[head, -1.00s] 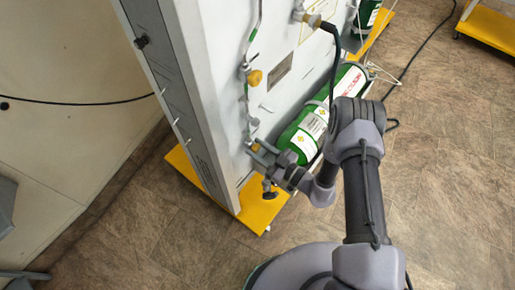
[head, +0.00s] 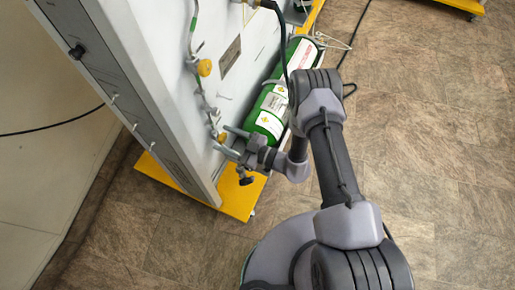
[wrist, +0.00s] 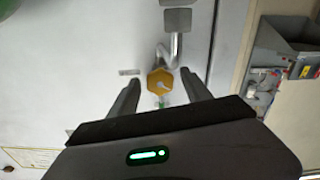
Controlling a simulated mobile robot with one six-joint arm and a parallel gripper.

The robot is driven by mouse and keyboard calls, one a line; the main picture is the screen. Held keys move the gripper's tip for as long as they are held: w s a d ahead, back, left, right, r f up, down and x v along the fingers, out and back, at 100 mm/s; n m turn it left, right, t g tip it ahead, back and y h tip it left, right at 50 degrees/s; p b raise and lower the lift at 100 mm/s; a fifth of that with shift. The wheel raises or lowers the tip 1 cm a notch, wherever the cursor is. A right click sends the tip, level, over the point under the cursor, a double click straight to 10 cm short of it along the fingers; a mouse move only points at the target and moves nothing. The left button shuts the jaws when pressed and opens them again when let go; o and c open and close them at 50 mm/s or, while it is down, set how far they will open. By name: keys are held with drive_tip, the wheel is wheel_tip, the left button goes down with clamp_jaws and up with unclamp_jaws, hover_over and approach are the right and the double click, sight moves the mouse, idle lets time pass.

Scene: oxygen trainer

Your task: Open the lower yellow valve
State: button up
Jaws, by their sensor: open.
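The lower yellow valve (head: 221,137) is on the pale panel's pipework, low down near the green cylinder. In the wrist view the yellow hexagonal knob (wrist: 160,83) appears between my two fingers, a little beyond or level with their tips; I cannot tell the exact depth. My gripper (head: 229,142) is open and points at the panel, with one finger on each side of the knob. In the wrist view my gripper (wrist: 159,78) shows no clear contact with the knob. An upper yellow valve (head: 205,67) sits higher on the same pipe.
A green cylinder (head: 268,112) stands right beside my gripper. The panel (head: 128,75) rests on a yellow base (head: 240,195). A black hose (head: 281,40) hangs near my arm. Open brown floor (head: 430,150) lies to the right.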

drive_tip(key=p+v, duration=0.4)
drive_tip(key=v, duration=1.2)
drive_tip(key=shift+d, duration=0.35)
drive_tip(key=shift+s, duration=0.15)
